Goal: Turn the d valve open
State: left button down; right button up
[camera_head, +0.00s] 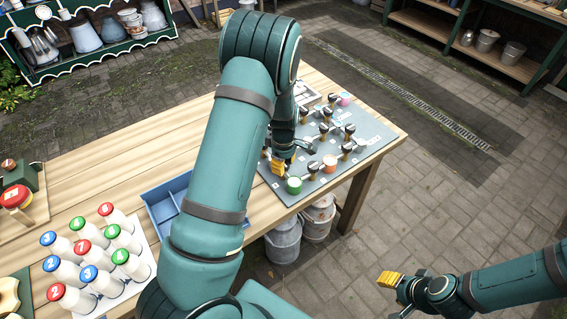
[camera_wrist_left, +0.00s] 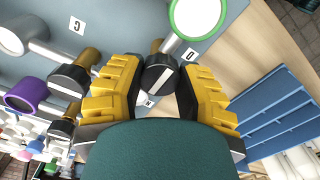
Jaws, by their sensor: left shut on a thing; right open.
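The grey valve board (camera_head: 372,128) lies on the wooden table's right end and carries several black-knobbed valves with brass stems. In the left wrist view, the d valve's black knob with a white line (camera_wrist_left: 162,75) sits between the yellow fingers of my left gripper (camera_wrist_left: 160,92), beside the D label (camera_wrist_left: 189,55). My left gripper is shut on it. A green-rimmed white outlet (camera_wrist_left: 198,14) is close by. In the head view my left gripper (camera_head: 280,166) hides that knob; the green outlet (camera_head: 293,186) shows just below. My right gripper (camera_head: 389,280) is open and empty, away from the table.
Other valves, one by the C label (camera_wrist_left: 77,25), stand close to my left gripper. A blue divided tray (camera_head: 160,207) and numbered bottles (camera_head: 108,245) are on the table to the left. Metal churns (camera_head: 284,241) stand under the table. The paving at right is clear.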

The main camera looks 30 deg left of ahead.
pick_arm(q)
jog(key=shift+s+f, duration=0.1)
jog(key=c, duration=0.5)
grip_release()
notch_tip(320, 180, up, 12)
jog(key=shift+r, duration=0.1)
dwell(0.5)
